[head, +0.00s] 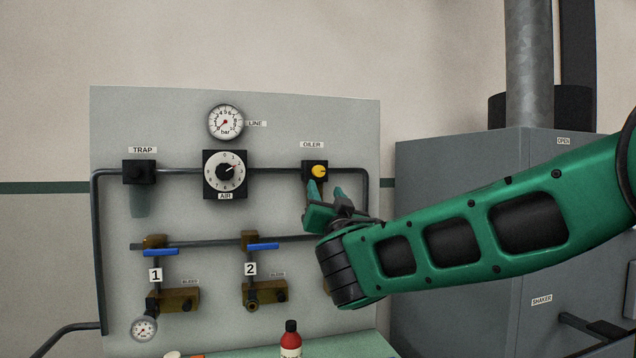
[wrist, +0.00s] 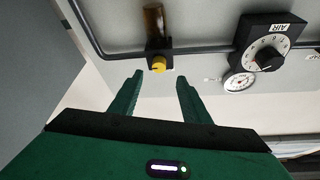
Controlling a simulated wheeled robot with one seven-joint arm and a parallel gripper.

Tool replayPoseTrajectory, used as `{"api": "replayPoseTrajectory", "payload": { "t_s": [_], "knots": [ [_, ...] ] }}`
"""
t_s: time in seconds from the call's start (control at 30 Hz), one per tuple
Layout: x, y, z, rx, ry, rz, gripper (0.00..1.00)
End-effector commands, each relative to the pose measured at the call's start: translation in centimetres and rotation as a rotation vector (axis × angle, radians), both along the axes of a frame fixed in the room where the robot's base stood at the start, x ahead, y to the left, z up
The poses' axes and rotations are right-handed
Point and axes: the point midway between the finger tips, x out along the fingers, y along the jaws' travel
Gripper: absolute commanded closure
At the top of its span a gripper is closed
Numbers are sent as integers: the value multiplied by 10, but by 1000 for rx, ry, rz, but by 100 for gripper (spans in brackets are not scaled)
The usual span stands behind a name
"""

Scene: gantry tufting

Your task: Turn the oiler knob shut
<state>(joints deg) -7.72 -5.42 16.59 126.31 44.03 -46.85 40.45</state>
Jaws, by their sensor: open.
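The oiler knob (head: 319,172) is a round yellow knob on a black block under the OILER label, at the upper right of the grey panel. In the wrist view the yellow knob (wrist: 158,65) sits just past the fingertips, between the two fingers' lines. My green gripper (head: 326,188) is just below the knob in the head view. In the wrist view my gripper (wrist: 158,78) has its fingers spread apart with nothing between them. I cannot tell whether a fingertip touches the oiler block.
The AIR dial (head: 224,174) and the line gauge (head: 226,122) are left of the oiler. A TRAP block (head: 139,172) is farther left. Blue-handled valves (head: 262,247) sit below. A red bottle (head: 290,338) stands on the green surface. A grey cabinet (head: 460,190) is right.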

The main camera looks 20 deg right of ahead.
Motion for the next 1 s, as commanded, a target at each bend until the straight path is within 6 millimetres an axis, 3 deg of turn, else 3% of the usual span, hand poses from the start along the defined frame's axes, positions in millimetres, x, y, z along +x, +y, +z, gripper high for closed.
{"api": "replayPoseTrajectory", "payload": {
  "t_s": [0.3, 0.5, 0.93, 0.97, 1.0],
  "knots": [
    [52, -8, 20, 2, 1, -4, 57],
    [75, -10, 29, 0, 2, -3, 57],
    [84, -11, 33, -1, 2, -3, 57],
    [84, -11, 33, -1, 2, -3, 59],
    [84, -11, 33, -1, 2, -3, 69]
  ]
}}
